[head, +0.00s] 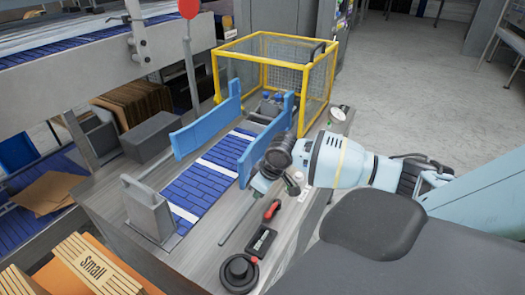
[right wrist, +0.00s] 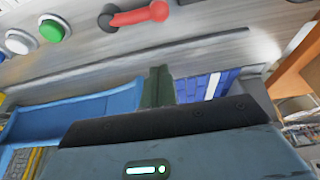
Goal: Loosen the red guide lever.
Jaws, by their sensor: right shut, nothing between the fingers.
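The red guide lever (head: 271,209) lies on the grey machine top, right of the blue belt. My right gripper (head: 258,187) is shut and empty. It is beside the right blue guide rail (head: 266,139), up-left of the lever and apart from it. In the right wrist view its closed fingers (right wrist: 158,88) point toward the panel, below the lever. My left gripper does not show.
A long grey rod (head: 238,216) lies left of the lever. A green button (right wrist: 52,29) and a white one (right wrist: 21,42) sit beside the lever. A yellow-framed cage (head: 327,75) stands behind.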

